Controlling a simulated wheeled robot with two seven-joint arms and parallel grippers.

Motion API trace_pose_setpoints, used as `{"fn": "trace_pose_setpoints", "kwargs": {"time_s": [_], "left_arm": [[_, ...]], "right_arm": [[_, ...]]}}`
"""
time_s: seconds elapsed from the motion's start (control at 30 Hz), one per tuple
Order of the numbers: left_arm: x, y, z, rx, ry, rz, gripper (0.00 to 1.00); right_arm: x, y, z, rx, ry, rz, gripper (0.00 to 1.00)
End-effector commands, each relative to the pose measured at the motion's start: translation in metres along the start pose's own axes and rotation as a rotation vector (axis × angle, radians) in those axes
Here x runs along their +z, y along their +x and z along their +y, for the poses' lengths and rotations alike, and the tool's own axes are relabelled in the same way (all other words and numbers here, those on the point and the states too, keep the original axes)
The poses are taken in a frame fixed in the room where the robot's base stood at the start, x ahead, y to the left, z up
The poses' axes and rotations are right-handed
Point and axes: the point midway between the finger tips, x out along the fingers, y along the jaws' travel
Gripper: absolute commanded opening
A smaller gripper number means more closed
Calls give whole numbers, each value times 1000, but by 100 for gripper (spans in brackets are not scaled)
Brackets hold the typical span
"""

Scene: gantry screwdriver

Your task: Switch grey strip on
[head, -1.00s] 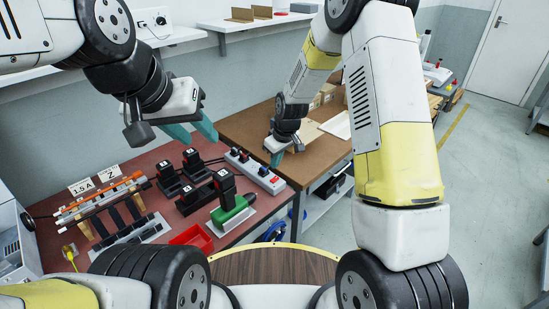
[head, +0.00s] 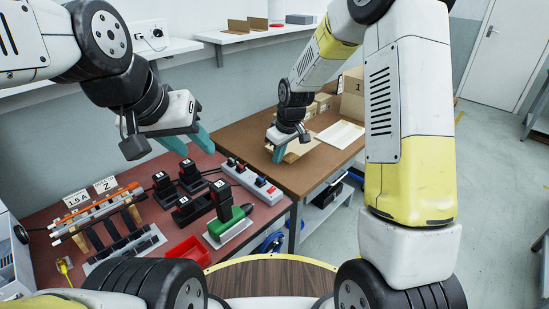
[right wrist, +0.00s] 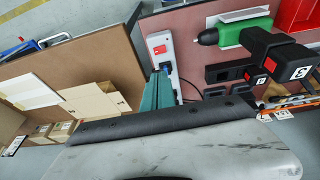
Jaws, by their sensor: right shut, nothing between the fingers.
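The grey strip (head: 247,180) is a light grey power strip lying along the right edge of the red bench mat, with dark plugs in it. Its red switch (head: 273,190) is near the front end. In the right wrist view the strip (right wrist: 158,52) shows its red switch (right wrist: 160,48) beyond my fingertips; whether it is lit I cannot tell. My right gripper (head: 279,158) is shut and empty, above the brown table just right of the strip and apart from it; its teal fingers also show in the right wrist view (right wrist: 158,88). My left gripper (head: 192,146) is open and empty above the back of the mat.
Black chargers (head: 190,176) and a green-and-black screwdriver (head: 225,212) on a stand are left of the strip. A red bin (head: 187,251) is at the front. The brown table (head: 245,134) carries cartons (head: 352,93) and flat boards at the back. A cable runs behind the chargers.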

Motion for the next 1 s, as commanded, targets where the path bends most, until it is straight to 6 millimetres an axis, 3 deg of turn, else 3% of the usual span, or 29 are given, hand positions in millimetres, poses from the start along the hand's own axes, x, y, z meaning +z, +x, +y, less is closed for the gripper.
{"fn": "trace_pose_setpoints", "kwargs": {"time_s": [0.33,0.47,1.0], "left_arm": [[0,0,0,0,0,0,39],[0,0,0,0,0,0,39],[0,0,0,0,0,0,39]], "right_arm": [[-1,1,4,0,0,0,0],[0,12,3,-1,0,-2,0],[4,116,5,-1,0,-3,0]]}}
